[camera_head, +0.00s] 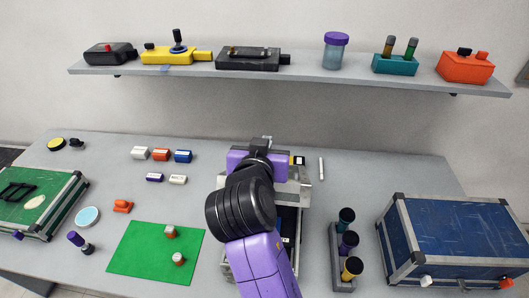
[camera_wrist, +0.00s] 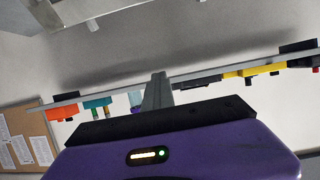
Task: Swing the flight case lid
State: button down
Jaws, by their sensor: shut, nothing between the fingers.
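A flight case with silver edges (camera_head: 303,194) stands in the middle of the table, with a dark interior showing. My arm covers much of it, so I cannot tell the exact angle of its lid. My gripper (camera_head: 262,141) is over the back part of this case. In the wrist view my gripper (camera_wrist: 157,92) has its fingers together with nothing between them. A silver metal edge (camera_wrist: 85,10) crosses the top left of the wrist view; I cannot tell if it is the lid. Whether the gripper touches the case is hidden.
A green case (camera_head: 62,215) is at the left and a blue case (camera_head: 455,235) at the right, both closed. A bottle rack (camera_head: 336,262) stands right of the middle case, a green mat (camera_head: 130,260) left. A shelf (camera_head: 300,77) with gear runs above.

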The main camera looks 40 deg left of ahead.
jog(key=w+a+r, duration=0.3)
jog(key=w+r, duration=0.2)
jog(key=shift+w, duration=0.35)
dwell(0.3)
jog(key=c, duration=2.2)
grip_release()
jog(key=shift+a, duration=0.1)
jog(key=c, duration=1.7)
grip_release()
